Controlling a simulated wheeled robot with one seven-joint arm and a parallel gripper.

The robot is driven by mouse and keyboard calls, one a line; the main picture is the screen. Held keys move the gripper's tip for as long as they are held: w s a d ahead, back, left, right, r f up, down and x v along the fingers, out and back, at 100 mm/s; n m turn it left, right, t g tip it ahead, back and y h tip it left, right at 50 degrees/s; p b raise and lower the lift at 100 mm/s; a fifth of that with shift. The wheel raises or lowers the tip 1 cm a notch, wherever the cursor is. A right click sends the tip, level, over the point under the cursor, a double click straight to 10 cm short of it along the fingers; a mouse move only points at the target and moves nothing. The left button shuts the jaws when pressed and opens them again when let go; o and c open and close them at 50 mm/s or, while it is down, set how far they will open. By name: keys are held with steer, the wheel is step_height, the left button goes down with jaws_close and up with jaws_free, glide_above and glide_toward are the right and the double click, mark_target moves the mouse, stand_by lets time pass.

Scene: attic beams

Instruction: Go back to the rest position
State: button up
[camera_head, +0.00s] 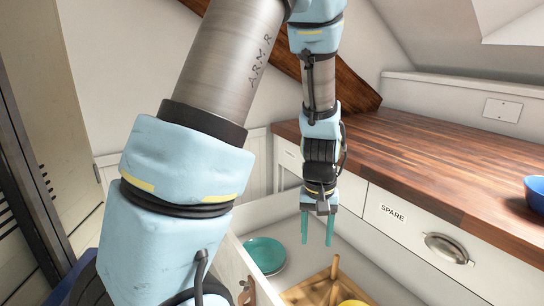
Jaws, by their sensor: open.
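My gripper (318,228) points straight down from the end of my arm, near the middle of the head view. Its two teal fingers are apart, with nothing between them. It hangs over an open drawer, above the gap between a teal plate and a wooden tray as seen in the picture. My arm is bent, with its elbow out of the top of the view.
The open drawer (300,207) holds the teal plate (265,254) and the wooden tray (300,290) with a yellow thing (353,302). A wooden counter (430,150) carries a blue bowl (536,192) at right. A closed drawer marked SPARE (393,214) is below it.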

steer(key=s+a+r+n+t+p, duration=0.1)
steer(key=a+r+p, duration=0.6)
steer(key=a+r, duration=0.9)
steer(key=a, duration=0.3)
steer(key=shift+a+r, duration=0.2)
steer(key=shift+r, duration=0.1)
